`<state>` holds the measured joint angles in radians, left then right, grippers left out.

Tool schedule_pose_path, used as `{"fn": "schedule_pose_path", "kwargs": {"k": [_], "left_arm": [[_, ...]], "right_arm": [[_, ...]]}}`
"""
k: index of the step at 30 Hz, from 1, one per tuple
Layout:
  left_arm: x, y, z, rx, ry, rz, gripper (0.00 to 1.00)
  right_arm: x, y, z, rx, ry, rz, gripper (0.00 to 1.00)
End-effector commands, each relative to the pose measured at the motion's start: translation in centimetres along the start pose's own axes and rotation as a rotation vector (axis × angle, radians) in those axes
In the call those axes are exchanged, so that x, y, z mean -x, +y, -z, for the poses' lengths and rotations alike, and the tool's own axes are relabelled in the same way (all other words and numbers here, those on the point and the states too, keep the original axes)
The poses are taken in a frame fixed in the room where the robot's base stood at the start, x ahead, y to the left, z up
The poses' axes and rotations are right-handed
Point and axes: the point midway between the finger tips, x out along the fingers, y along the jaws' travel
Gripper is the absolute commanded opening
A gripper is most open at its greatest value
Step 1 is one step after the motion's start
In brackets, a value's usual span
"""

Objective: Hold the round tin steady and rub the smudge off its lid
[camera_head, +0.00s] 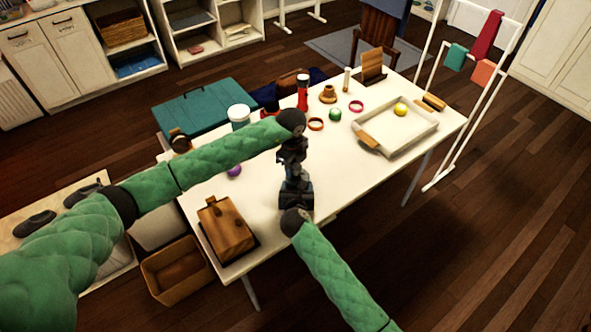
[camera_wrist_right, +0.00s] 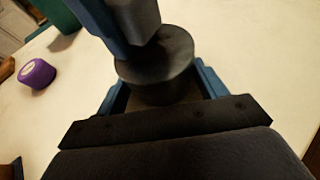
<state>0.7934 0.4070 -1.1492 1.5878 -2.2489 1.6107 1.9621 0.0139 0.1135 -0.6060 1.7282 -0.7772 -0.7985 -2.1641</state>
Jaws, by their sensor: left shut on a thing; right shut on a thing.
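The round tin (camera_wrist_right: 164,78) shows in the right wrist view as a dark, short cylinder. It stands between the blue fingers of my right gripper (camera_wrist_right: 163,95), which is shut on it. My left gripper (camera_wrist_right: 133,25) comes down from above over the lid, its blue fingers at or very near it. What it holds is hidden or too dark to make out. The smudge cannot be made out. In the head view my left gripper (camera_head: 292,170) and right gripper (camera_head: 297,186) meet above the white table, and the tin cannot be told apart from them.
On the white table (camera_head: 352,178), a purple thing (camera_head: 234,171) and a wooden box (camera_head: 226,229) lie left of my grippers. Behind are a white-lidded jar (camera_head: 238,116), a red bottle (camera_head: 303,92) and a green ball (camera_head: 335,114). A tray (camera_head: 424,134) stands right. Clear tabletop lies right of my grippers.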

Motion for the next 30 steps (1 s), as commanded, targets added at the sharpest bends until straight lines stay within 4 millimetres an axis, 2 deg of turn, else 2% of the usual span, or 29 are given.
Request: {"fn": "schedule_pose_path", "kwargs": {"k": [6,12,30], "left_arm": [[-0.1,-0.5,-1.2,0.0,0.0,0.0,0.0],[0.0,-0.5,-1.2,0.0,0.0,0.0,0.0],[-0.4,0.8,1.8,0.0,0.001,-0.001,0.0]], "right_arm": [[0.0,0.0,0.2,0.001,0.002,0.001,0.47],[0.0,-0.1,0.2,0.001,0.003,0.001,0.47],[0.0,0.0,0.2,0.001,0.003,0.001,0.47]]}}
